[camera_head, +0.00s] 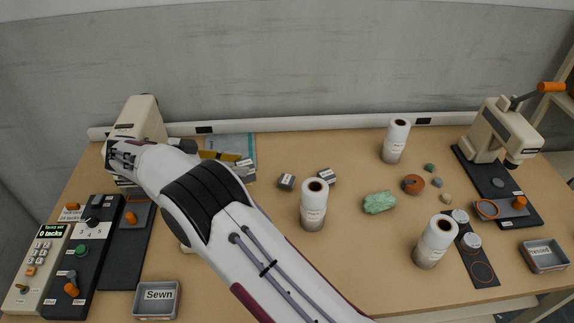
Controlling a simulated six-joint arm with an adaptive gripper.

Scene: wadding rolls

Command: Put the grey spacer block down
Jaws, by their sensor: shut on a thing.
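My arm reaches from the bottom edge up to the left, and its far end is in front of the beige machine at the back left. Two small dark grey blocks with pale labels lie on the table right of the arm: a left block (287,182) and a right block (326,177). Another grey, labelled item (243,171) shows just beyond the arm, by a blue sheet (235,142). The labels are too small to read, so I cannot tell which is the spacer block.
White rolls stand upright on the table (350,262), one near the middle (313,205). A green crumpled piece (380,203) lies right of it. A "Sewn" tray (157,312) is at the front left, control boxes (85,255) at left, a lever press (500,132) at right.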

